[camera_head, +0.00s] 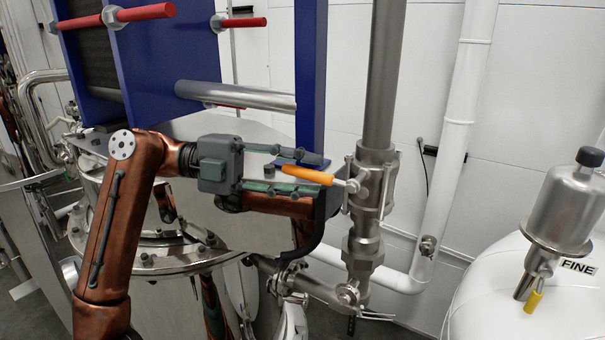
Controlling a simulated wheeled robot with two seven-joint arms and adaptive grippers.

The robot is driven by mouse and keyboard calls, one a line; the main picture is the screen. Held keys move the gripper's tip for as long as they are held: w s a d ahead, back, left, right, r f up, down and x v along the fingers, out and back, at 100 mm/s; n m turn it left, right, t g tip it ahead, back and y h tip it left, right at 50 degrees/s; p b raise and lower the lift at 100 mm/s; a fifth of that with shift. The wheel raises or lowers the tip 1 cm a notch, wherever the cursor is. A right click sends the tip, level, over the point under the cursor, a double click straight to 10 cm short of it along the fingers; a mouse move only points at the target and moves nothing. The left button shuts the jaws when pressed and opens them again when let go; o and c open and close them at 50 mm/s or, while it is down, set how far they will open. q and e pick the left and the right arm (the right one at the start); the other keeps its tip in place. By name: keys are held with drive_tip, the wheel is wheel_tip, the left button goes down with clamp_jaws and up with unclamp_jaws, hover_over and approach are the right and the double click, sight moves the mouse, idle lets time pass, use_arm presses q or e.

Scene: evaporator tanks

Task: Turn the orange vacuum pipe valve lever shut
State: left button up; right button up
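The orange valve lever (308,175) sticks out to the left from the steel valve body (370,185) on the vertical vacuum pipe (383,75). It lies nearly level, tilted slightly down toward the valve. I see no clear contact, and the depth between fingers and lever is hard to tell.
A blue frame (309,75) with red rods and a steel bar stands just above the gripper. A polished tank (150,260) lies behind and below my arm. At the right are a white tank (500,300) and a steel canister (568,207). White pipes run behind the valve.

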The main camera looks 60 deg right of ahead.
drive_tip(key=f+v, duration=0.1)
drive_tip(key=v, duration=1.1)
drive_tip(key=shift+r, duration=0.4)
